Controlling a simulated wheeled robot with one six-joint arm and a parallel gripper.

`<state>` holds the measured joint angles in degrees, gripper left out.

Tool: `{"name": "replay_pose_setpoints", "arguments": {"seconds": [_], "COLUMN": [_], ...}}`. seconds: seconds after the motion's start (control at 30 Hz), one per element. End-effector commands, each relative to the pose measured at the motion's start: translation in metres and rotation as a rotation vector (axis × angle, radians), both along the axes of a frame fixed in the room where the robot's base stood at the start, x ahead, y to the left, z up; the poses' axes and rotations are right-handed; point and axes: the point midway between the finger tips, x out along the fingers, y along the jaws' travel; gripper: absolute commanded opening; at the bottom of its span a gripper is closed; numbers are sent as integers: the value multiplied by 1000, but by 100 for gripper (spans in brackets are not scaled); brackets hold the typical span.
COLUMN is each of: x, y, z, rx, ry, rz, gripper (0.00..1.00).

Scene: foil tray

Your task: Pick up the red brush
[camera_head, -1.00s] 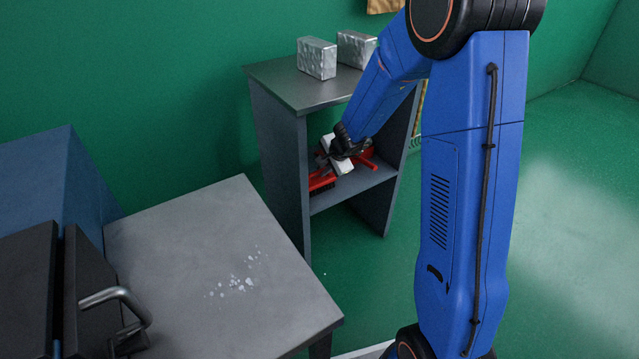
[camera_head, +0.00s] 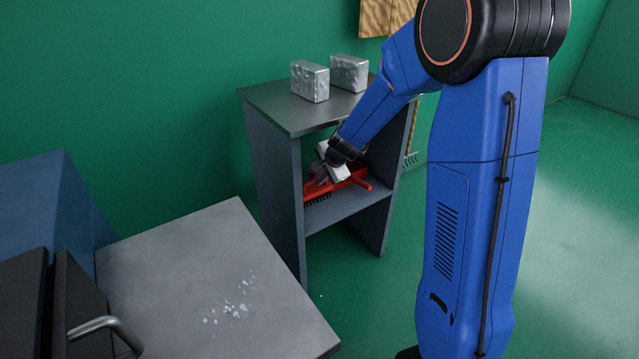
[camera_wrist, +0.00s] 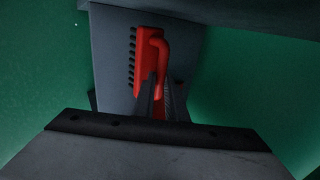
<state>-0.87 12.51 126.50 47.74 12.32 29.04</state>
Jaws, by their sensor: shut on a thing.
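The red brush (camera_head: 318,188) with dark bristles is inside the open shelf unit, above its lower shelf (camera_head: 350,203). In the head view its bristles hang clear of the shelf board. My gripper (camera_head: 322,172) reaches into the compartment from the right and is shut on the brush. In the wrist view the brush (camera_wrist: 146,62) lies beyond the fingers (camera_wrist: 160,100), with its bristles on the left and a curved red part on the right. The fingers hide part of it. A second red part (camera_head: 360,178) extends right, behind my wrist; I cannot tell whether it belongs to the brush.
Two silvery blocks (camera_head: 310,81) (camera_head: 349,73) stand on the unit's top (camera_head: 290,112). The unit's side walls and top closely surround my gripper. A grey table (camera_head: 200,270) with pale crumbs (camera_head: 230,309) stands at the front left. The green floor to the right is open.

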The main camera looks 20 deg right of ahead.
Motion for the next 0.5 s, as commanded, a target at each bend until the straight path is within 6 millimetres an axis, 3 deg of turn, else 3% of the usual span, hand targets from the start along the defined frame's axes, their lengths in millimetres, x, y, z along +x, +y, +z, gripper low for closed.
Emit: {"name": "replay_pose_setpoints", "arguments": {"seconds": [0.27,0.5], "x": [0,0], "y": [-1,-29], "z": [19,18], "rx": [0,1], "ry": [-1,0], "rz": [-1,-4], "gripper": [0,0]}}
